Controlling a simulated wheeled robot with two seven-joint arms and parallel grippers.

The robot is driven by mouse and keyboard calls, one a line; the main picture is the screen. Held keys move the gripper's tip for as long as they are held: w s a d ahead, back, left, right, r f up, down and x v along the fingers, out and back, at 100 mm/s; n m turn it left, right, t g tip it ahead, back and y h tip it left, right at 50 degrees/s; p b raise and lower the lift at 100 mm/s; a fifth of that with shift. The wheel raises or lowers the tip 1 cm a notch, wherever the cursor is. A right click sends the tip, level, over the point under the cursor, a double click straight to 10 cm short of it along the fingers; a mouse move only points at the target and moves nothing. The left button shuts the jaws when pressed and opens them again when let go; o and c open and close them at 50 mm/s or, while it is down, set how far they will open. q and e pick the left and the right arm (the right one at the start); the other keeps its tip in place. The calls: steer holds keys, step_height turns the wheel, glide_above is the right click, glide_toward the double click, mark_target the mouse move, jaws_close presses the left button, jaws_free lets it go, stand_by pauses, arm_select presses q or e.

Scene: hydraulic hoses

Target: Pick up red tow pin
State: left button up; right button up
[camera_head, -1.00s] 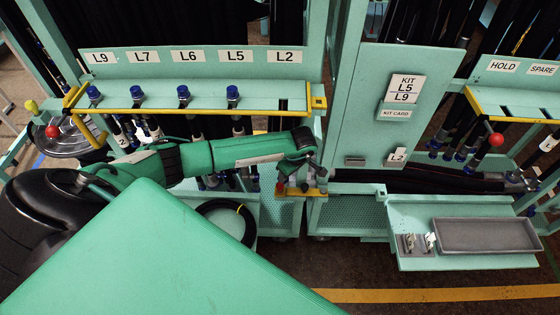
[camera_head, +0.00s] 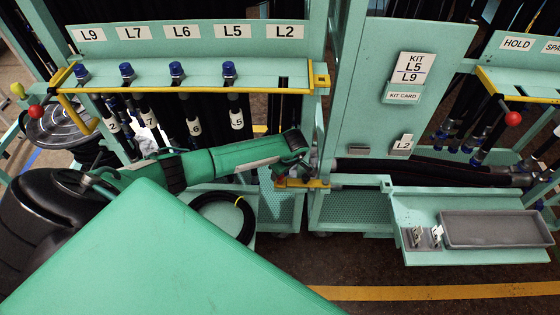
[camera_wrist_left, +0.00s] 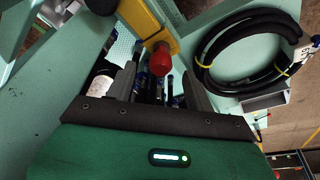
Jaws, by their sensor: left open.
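The red tow pin (camera_wrist_left: 160,60) shows its round red head between and just beyond my left gripper's fingers in the left wrist view. It stands by the end of a yellow bracket (camera_wrist_left: 145,22). My left gripper (camera_wrist_left: 158,86) is open, with one dark finger on each side and nothing visibly held. In the head view, a small red part of the pin (camera_head: 280,178) shows at the yellow bracket below my left gripper (camera_head: 306,166), whose fingers are hard to make out there. Whether a finger touches the pin cannot be told. My right gripper is not in view.
A rack with blue-capped hoses (camera_head: 176,70) stands behind my left arm. A coiled black hose (camera_wrist_left: 245,50) lies right of the pin in the wrist view. A panel with a kit card (camera_head: 403,95) and a grey tray (camera_head: 495,229) are at the right.

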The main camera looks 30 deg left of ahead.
mark_target(280, 182)
arm_select(q)
steer(key=b+x, duration=0.1)
steer(key=x, duration=0.2)
steer(key=shift+f+b, duration=0.3)
steer(key=shift+b, duration=0.05)
steer(key=shift+a, duration=0.1)
steer(key=shift+c, duration=0.4)
steer(key=shift+r, duration=0.1)
steer(key=c, duration=1)
